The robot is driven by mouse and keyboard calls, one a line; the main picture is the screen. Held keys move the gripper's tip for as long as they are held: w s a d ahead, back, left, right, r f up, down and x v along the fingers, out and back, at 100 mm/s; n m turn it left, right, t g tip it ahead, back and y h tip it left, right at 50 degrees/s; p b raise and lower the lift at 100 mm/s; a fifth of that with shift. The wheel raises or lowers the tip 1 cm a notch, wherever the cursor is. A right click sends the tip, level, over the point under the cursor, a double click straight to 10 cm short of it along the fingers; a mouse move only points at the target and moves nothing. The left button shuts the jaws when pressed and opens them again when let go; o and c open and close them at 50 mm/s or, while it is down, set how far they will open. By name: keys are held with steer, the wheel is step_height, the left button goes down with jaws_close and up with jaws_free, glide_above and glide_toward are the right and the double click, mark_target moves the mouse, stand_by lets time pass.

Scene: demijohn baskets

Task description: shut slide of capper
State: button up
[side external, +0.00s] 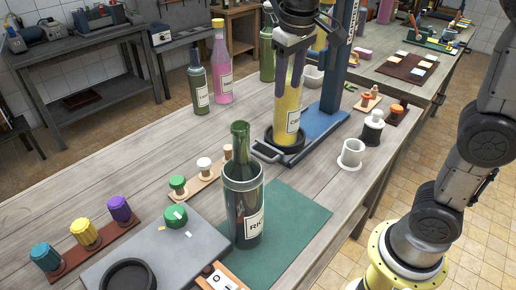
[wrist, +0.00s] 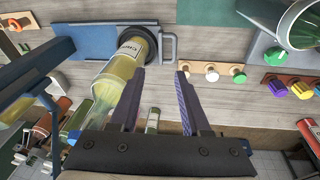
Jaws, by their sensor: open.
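The capper has a blue base (side external: 325,122) and a tall dark-blue column (side external: 338,62). Its slide is a dark round holder with a grey handle (side external: 268,153), at the base end away from the column. In the wrist view, my gripper (wrist: 160,73) is apart from the handle.
A green-necked bottle in a metal sleeve (side external: 243,205) stands on a green mat (side external: 300,215). A strip with small stoppers (side external: 203,171) lies left of the slide. Dark (side external: 199,85) and pink (side external: 221,70) bottles stand behind. A white cup (side external: 351,154) is right.

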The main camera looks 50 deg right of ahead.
steer(key=w+a+f+g, duration=0.1)
steer(key=w+a+f, duration=0.15)
steer(key=w, duration=0.25)
steer(key=n+g, duration=0.1)
glide_toward(259, 154)
steer(key=shift+h, duration=0.3)
steer(key=f, duration=0.8)
steer(key=shift+d, duration=0.4)
steer(key=shift+c, duration=0.2)
jaws_close()
steer(key=shift+r, duration=0.1)
